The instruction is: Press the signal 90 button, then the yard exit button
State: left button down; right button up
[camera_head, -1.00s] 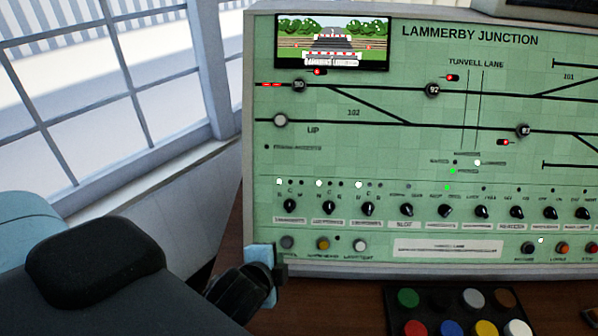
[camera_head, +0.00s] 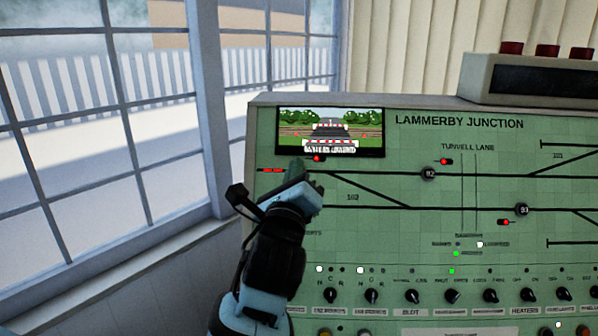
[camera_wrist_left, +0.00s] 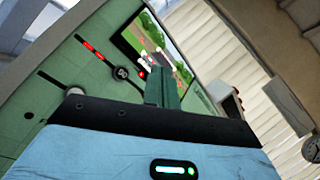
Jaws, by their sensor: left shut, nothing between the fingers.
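The signal 90 button is a dark round button on the green panel. In the left wrist view it shows as the button marked 90 (camera_wrist_left: 121,73), on a black track line with a lit red strip. In the head view my left gripper hides it. My left gripper (camera_head: 299,168) is shut and empty, its tips raised just below the panel's screen. In the left wrist view its fingers (camera_wrist_left: 162,87) stand beside the 90 button; I cannot tell whether they touch the panel. No button that I can read as yard exit shows. My right gripper is not in view.
The green panel (camera_head: 405,235) bears dark buttons 92 (camera_head: 429,173) and 93 (camera_head: 521,210), and a row of black knobs below. A screen (camera_head: 330,132) is at its upper left. A grey box (camera_head: 530,80) with red lamps stands on top. A window is at left.

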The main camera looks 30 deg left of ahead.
pick_arm(q)
jog(key=shift+f, duration=0.1)
